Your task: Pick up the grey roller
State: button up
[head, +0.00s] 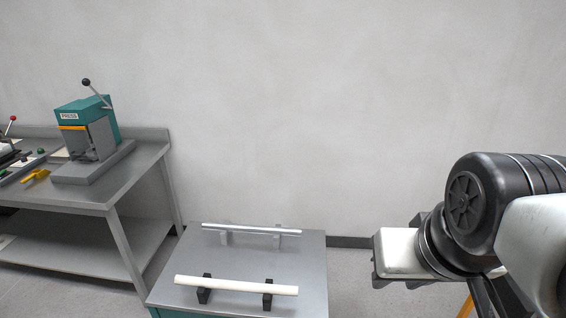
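The grey roller (251,229) is a thin, shiny bar lying level across two small supports at the back of a low grey-topped cabinet (212,262). A white roller (236,286), thicker and matte, lies on two black supports at the front of the same top. My gripper (399,255) is at the right, beyond the cabinet's right edge and apart from both rollers. Its fingers cannot be made out clearly, so I cannot tell whether it is open or shut. Nothing covers the grey roller.
A steel workbench (128,165) at the left carries a green press (88,125) with a black-knobbed lever. A yellow scoop (36,176) lies near its front edge. A bare wall stands behind the cabinet. The space above the rollers is clear.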

aim_at(252, 229)
jog(key=i+j, duration=0.1)
jog(key=j, duration=0.5)
jog(key=i+j, duration=0.1)
jog(key=j, duration=0.5)
jog(key=i+j, duration=0.1)
jog(key=j, duration=0.5)
jog(key=i+j, duration=0.1)
jog(key=j, duration=0.55)
